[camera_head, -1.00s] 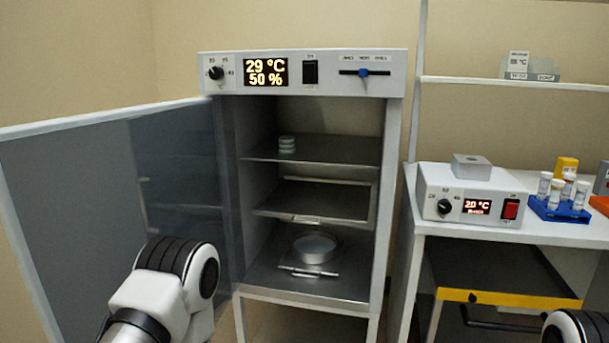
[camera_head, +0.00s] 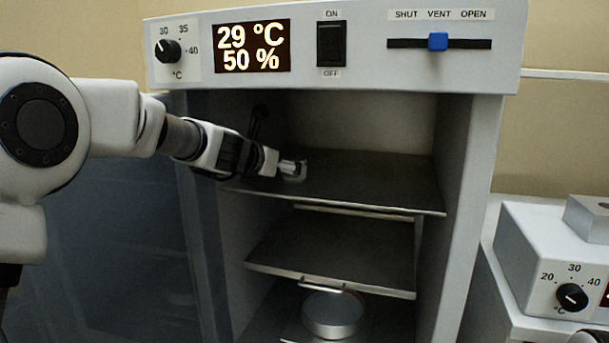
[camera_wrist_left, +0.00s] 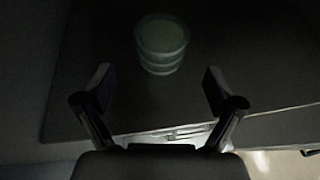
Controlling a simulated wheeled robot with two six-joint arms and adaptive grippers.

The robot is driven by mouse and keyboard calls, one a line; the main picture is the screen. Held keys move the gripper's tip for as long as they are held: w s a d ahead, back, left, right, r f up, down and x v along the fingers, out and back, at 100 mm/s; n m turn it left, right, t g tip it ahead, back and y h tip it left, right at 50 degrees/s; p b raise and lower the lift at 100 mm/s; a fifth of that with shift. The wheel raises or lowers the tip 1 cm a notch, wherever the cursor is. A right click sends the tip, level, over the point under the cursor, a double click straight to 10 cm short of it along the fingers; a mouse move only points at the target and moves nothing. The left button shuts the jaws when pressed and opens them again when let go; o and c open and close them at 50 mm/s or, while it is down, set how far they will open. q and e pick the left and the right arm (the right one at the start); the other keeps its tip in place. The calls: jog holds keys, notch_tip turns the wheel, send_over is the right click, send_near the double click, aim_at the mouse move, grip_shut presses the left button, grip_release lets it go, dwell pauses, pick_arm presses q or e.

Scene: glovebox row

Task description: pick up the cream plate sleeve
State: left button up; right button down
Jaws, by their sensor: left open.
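The cream plate sleeve, a short pale round stack (camera_wrist_left: 162,42), stands upright on the incubator's top shelf (camera_head: 380,180). In the dim left wrist view it looks greenish and lies beyond the fingertips, roughly centred between them. My left gripper (camera_wrist_left: 158,82) is open and empty, with a gap between its fingers and the stack. In the head view my left gripper (camera_head: 292,166) reaches in above the top shelf and hides most of the stack. My right gripper is not in view.
The incubator door (camera_head: 90,230) stands open at the left. A lower shelf (camera_head: 340,255) is bare. A round metal dish (camera_head: 333,314) sits on the bottom level. Side walls and the control panel (camera_head: 370,50) bound the opening. A heater box (camera_head: 545,260) stands at the right.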

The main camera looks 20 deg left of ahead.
pick_arm(q)
jog(key=shift+w+d, duration=0.2)
jog(key=shift+w, duration=0.3)
jog(key=shift+w+f+p, duration=0.15)
jog(key=shift+w+p, duration=0.2)
jog(key=shift+w, duration=0.25)
jog(key=p+x, duration=0.1)
jog(key=x, duration=0.3)
jog(key=shift+w+d+f, duration=0.15)
jog(key=shift+w+f, duration=0.1)
jog(key=shift+w, duration=0.1)
jog(key=shift+s+r, duration=0.1)
jog(key=shift+s, duration=0.05)
jog(key=shift+c, duration=1.3)
jog(key=c, duration=1.1)
